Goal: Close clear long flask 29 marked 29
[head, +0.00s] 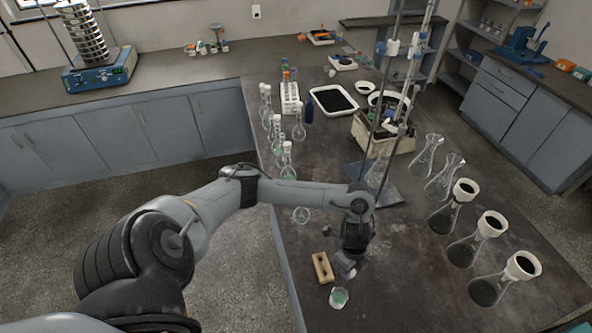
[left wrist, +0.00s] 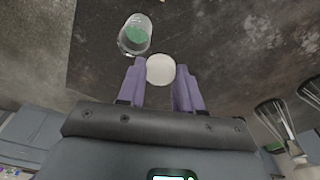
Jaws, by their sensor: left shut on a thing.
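My left gripper (head: 347,268) points down over the near part of the dark bench. In the left wrist view its purple fingers (left wrist: 160,85) are shut on a round white stopper (left wrist: 160,69). Close by stands a small clear glass vessel with green contents (head: 338,298); it also shows in the left wrist view (left wrist: 135,36), apart from the stopper. Several clear long-necked flasks (head: 286,163) with white tops stand along the bench's left edge. Another clear flask body (head: 301,215) shows just below my forearm, its upper part hidden. No number 29 is legible.
A wooden block (head: 322,267) lies left of my gripper. Conical flasks with dark contents and wide white tops (head: 463,250) stand at the right. A stand base (head: 385,197) is behind my wrist. A white tray (head: 333,112) lies further back.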

